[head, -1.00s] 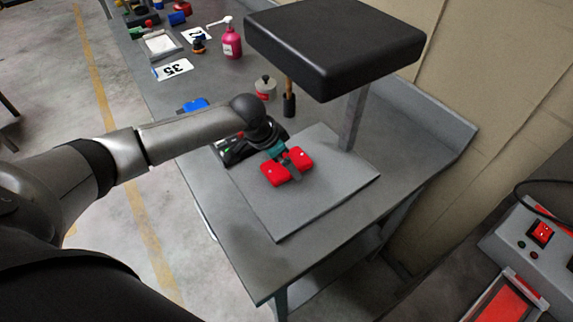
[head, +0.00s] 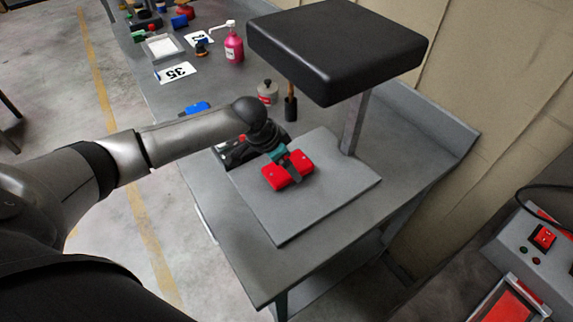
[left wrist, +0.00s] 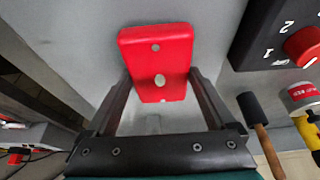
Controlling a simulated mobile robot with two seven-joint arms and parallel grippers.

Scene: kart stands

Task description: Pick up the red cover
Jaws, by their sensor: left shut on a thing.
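The red cover (head: 273,180) is a small rounded red block over the grey board on the bench. My left gripper (head: 288,168) reaches down to it from the left, with its fingers on two opposite sides. In the left wrist view the red cover (left wrist: 157,50) shows a light round spot and a smaller dot on its face. The left fingers (left wrist: 160,82) are closed against its sides. I cannot tell whether the cover touches the board or is slightly above it. My right gripper is not in view.
The grey board (head: 330,205) lies on the bench, bare around the cover. A black padded block (head: 337,50) on a post overhangs the back. A dark control box (head: 236,152) sits beside the gripper. A mallet (head: 290,105) and pink bottle (head: 233,47) stand farther back.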

